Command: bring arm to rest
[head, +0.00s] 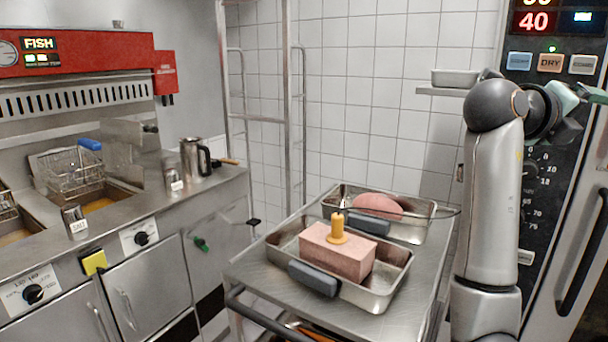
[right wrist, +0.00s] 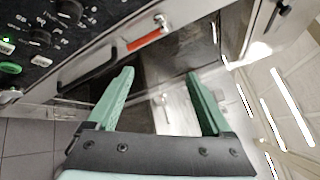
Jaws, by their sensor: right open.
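My right arm stands folded upright at the right of the head view, with its upper end bent toward the oven panel. My right gripper (right wrist: 160,92) shows in the right wrist view with its two green fingers wide apart and nothing between them. Part of the green gripper also shows at the right edge of the head view (head: 590,95), in front of the oven panel. My left gripper is not in any view.
A steel cart (head: 262,278) holds two metal trays: the front tray (head: 376,297) with a pink block, the rear tray (head: 425,228) with a pink rounded piece. The oven (head: 538,200) stands close to my right arm. Fryers (head: 75,205) line the left.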

